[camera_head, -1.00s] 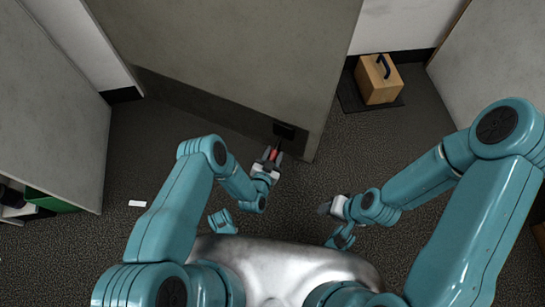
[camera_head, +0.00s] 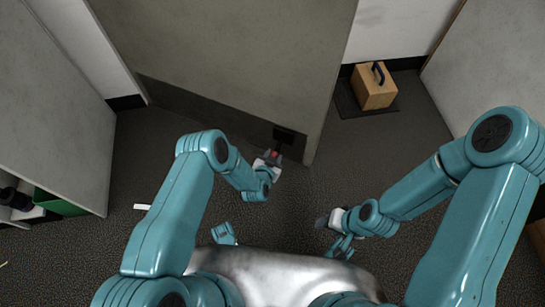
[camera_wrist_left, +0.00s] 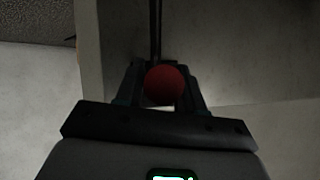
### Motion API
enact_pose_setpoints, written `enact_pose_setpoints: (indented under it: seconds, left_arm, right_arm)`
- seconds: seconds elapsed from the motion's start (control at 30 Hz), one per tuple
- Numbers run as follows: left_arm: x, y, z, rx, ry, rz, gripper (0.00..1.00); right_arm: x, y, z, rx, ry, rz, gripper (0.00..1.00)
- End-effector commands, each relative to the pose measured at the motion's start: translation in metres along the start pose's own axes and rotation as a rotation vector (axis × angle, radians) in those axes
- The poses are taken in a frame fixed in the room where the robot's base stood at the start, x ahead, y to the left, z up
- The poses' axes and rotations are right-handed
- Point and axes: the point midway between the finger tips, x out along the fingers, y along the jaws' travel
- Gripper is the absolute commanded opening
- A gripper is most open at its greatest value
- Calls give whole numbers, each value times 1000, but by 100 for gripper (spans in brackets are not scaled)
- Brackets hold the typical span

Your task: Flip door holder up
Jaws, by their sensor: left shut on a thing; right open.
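The grey door (camera_head: 230,60) stands in front of me with a dark band along its bottom. The door holder (camera_head: 284,134) is a small black fitting low on the door near its right edge. Its red tip (camera_wrist_left: 165,84) is round and sits between the fingers in the left wrist view, with a dark rod behind it. My left gripper (camera_head: 272,157) is shut on the red tip, just below the black fitting. My right gripper (camera_head: 322,221) is open and empty, low over the floor to the right, apart from the door.
A wooden box (camera_head: 373,88) with a dark handle stands on a dark mat (camera_head: 349,104) beyond the door's right edge. A white flat piece (camera_head: 142,207) lies on the floor at left. A green item (camera_head: 60,205) sits by the left panel. Floor between the grippers is clear.

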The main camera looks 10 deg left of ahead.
Motion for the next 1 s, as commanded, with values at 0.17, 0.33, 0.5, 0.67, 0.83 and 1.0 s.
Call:
enact_pose_setpoints:
  seconds: [0.17, 0.33, 0.5, 0.67, 0.83, 1.0]
  left_arm:
    - [-2, -3, -4, 2, -21, -2, 0]
    - [-3, -3, -4, 2, -27, -2, 0]
    - [-4, -3, -3, 1, -26, -3, 0]
    - [-4, -3, -3, 1, -26, -2, 59]
    - [-4, -2, -2, 2, -28, 1, 59]
    - [-8, -1, -2, 2, -30, 3, 59]
  right_arm:
    - [-3, -2, 1, -3, -3, 0, 49]
    - [-3, -2, 1, -4, -3, 0, 49]
    - [-3, -2, 1, -4, -3, 0, 49]
    - [-3, -2, 1, -4, -3, 0, 49]
    - [-3, -2, 1, -3, -3, 0, 49]
    - [-6, -3, 1, -4, -3, -1, 49]
